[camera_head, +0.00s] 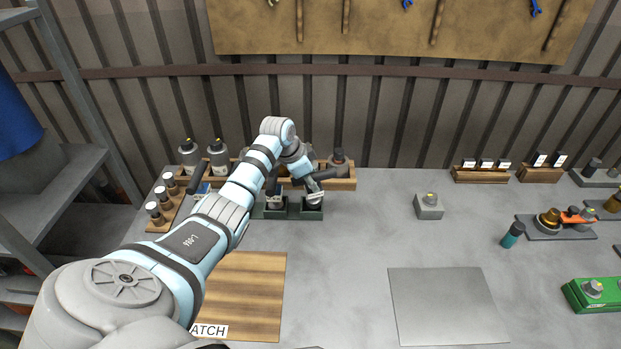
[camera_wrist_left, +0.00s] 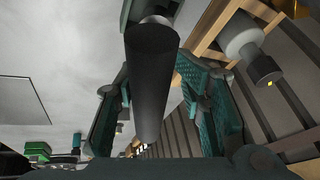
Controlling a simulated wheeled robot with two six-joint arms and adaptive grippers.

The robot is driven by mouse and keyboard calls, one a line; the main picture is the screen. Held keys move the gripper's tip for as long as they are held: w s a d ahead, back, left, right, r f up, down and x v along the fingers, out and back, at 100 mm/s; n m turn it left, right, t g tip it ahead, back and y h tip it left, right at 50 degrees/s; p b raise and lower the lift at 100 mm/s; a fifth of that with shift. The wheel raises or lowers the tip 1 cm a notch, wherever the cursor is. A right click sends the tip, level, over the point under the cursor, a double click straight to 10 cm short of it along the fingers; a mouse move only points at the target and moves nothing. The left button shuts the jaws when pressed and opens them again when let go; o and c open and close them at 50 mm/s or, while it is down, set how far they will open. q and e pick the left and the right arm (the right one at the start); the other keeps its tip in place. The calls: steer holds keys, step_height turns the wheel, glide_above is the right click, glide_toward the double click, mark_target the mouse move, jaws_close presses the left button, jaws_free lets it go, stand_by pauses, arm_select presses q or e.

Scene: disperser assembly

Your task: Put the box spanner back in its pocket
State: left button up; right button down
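My left gripper (camera_head: 315,187) is over the dark pocket block (camera_head: 311,212) at the back of the bench. In the left wrist view a black cylindrical handle (camera_wrist_left: 152,75), which I take for the box spanner's, lies between the teal finger pads of the gripper (camera_wrist_left: 160,95). Gaps show beside the handle, so the fingers look open around it. A silvery part shows at the handle's top edge. The tool's lower end and its fit in the pocket are hidden. Another dark upright handle (camera_head: 272,183) stands at the block's left part. My right gripper is not in view.
A wooden rack (camera_head: 345,184) with bottles stands close behind the block, and a small wooden rack (camera_head: 160,222) is to its left. A grey box (camera_head: 429,207) stands to the right. A wooden board (camera_head: 250,290) and a grey plate (camera_head: 448,305) lie in front.

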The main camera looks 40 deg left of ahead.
arm_select(q)
steer(key=shift+w+a+f, duration=0.2)
steer(key=shift+a+f, duration=0.05)
steer(key=shift+f, duration=0.05)
steer(key=shift+d+r, duration=0.1)
steer(key=shift+r, duration=0.1)
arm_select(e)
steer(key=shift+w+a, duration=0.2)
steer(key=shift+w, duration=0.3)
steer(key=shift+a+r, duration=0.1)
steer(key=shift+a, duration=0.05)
arm_select(q)
steer(key=v, duration=0.6)
steer(key=p+v, duration=0.1)
steer(key=v, duration=0.4)
steer(key=shift+a+r, duration=0.2)
steer(key=shift+r, duration=0.2)
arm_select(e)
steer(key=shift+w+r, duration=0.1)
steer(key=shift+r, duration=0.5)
